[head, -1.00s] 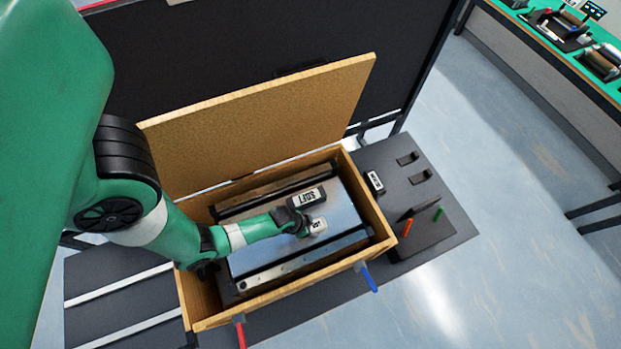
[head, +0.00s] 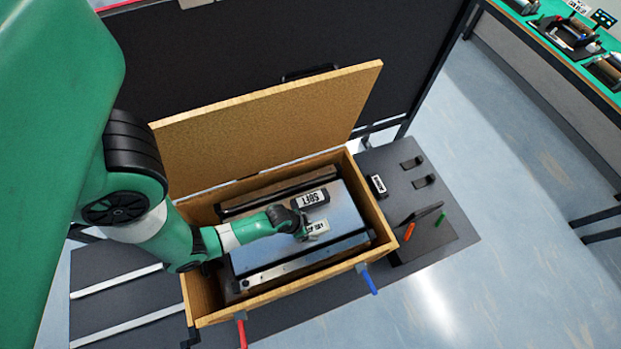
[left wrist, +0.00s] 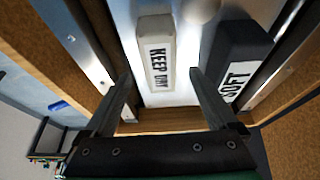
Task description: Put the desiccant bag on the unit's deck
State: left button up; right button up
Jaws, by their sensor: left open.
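My left gripper (head: 303,232) is open over the deck. In the left wrist view its two fingers (left wrist: 160,76) stand on either side of the bag, with visible gaps. The deck (head: 345,208) is bare to the right of the bag. My right gripper is not in view.
A dark block marked "SOFT" (head: 310,199) lies on the deck close behind the bag. Dark rails (head: 305,263) edge the deck. The wooden crate (head: 382,232) walls it in, with its lid (head: 270,120) raised behind. Small parts and a labelled block (head: 377,185) lie outside, right.

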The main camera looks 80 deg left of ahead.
pick_arm(q)
jog(key=p+v, duration=0.2)
jog(key=v, duration=0.6)
jog(key=shift+p, duration=0.35)
